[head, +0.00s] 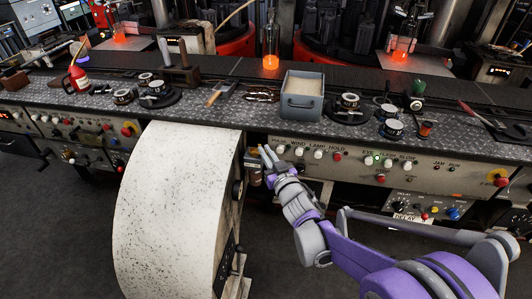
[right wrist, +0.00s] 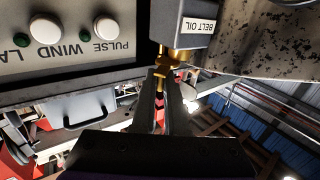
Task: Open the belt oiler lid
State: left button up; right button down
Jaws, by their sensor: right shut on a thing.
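The belt oiler is a small grey box with a BELT OIL label (right wrist: 200,27) and a brass fitting (right wrist: 167,58), seen close up in the right wrist view. In the head view the oiler (head: 253,180) is small, between the white belt guard and the control panel. My right gripper (right wrist: 160,88) is shut on the brass fitting, with its fingers on either side. In the head view my right gripper (head: 266,154) reaches the oiler from the right. The fingers partly cover the fitting, and I cannot tell the lid's edge or whether it is raised. My left gripper is out of view.
The white speckled belt guard (head: 175,215) stands just left of the oiler. The control panel (head: 350,158), with knobs and buttons, lies close on the right. A grey bin (head: 303,103) stands on the bench above. Dark floor is open in front.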

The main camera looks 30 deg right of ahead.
jog(key=shift+d+n+y, duration=0.25)
jog(key=shift+n+y, duration=0.15)
jog(key=shift+y, duration=0.1)
jog(key=shift+w+d+n+g+y+p, duration=0.25)
jog(key=shift+d+n+g+y, duration=0.55)
jog(key=shift+n+y, duration=1.05)
jog(key=shift+w+d+n+g+y+p, duration=0.1)
jog(key=shift+w+d+n+g+y, duration=0.3)
jog(key=shift+n+g+y, duration=1.4)
jog(key=shift+w+d+n+g+y+p, duration=0.15)
jog(key=shift+d+n+y, duration=0.65)
jog(key=shift+y, duration=2.05)
jog(key=c, duration=0.9)
grip_release()
jog(key=shift+w+a, duration=0.1)
jog(key=shift+c, duration=0.2)
